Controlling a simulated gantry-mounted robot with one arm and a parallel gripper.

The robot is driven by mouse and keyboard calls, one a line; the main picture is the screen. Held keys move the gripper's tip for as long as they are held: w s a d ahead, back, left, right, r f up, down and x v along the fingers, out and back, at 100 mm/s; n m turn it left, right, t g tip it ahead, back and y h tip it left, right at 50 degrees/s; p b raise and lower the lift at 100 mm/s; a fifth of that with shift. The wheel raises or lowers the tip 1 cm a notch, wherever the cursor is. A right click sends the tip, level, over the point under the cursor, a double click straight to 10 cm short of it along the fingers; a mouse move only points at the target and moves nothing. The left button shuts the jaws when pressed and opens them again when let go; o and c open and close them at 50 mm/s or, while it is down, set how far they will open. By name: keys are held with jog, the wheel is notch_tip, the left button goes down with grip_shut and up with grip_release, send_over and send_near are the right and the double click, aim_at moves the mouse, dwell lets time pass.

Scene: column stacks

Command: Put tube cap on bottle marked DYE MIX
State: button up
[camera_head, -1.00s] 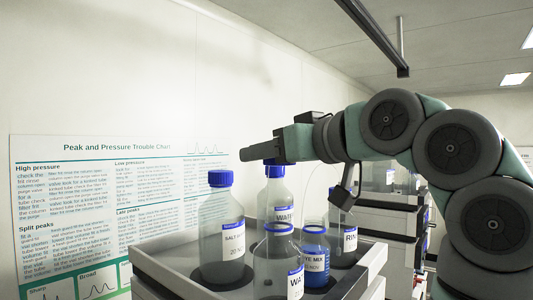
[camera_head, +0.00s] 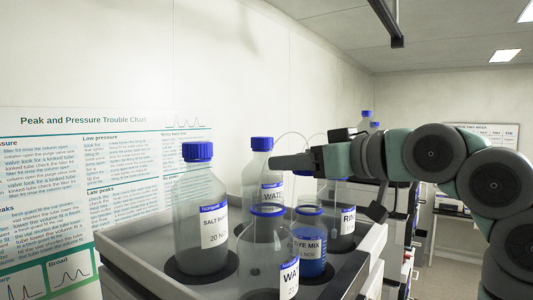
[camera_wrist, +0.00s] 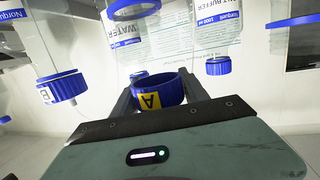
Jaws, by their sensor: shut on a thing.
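My gripper (camera_head: 280,162) points left above the tray, higher than the DYE MIX bottle's mouth and a little left of it. In the wrist view my gripper (camera_wrist: 158,92) is shut on a blue tube cap (camera_wrist: 157,91) with a yellow "A" label. I cannot make out this cap in the head view. The DYE MIX bottle (camera_head: 309,262) holds blue liquid, stands upright in the tray and shows an uncapped mouth with a blue ring. The front WATER bottle partly covers its left side.
In the tray (camera_head: 135,262) stand a capped SALT BUFFER bottle (camera_head: 198,225), an uncapped front WATER bottle (camera_head: 262,265), a capped back WATER bottle (camera_head: 262,165) and a RINSE bottle (camera_head: 341,230). Another blue cap, labelled "B" (camera_wrist: 62,88), shows in the wrist view. Thin tubing arches behind my gripper.

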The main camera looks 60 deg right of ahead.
jog(key=shift+s+d+f+b, duration=0.1)
jog(key=shift+s+f+b, duration=0.05)
jog(key=shift+f+b, duration=1.05)
jog(key=shift+f, duration=0.8)
jog(key=shift+f+p, duration=0.4)
jog(key=shift+f, duration=0.5)
dwell(1.4)
jog(key=o, duration=1.4)
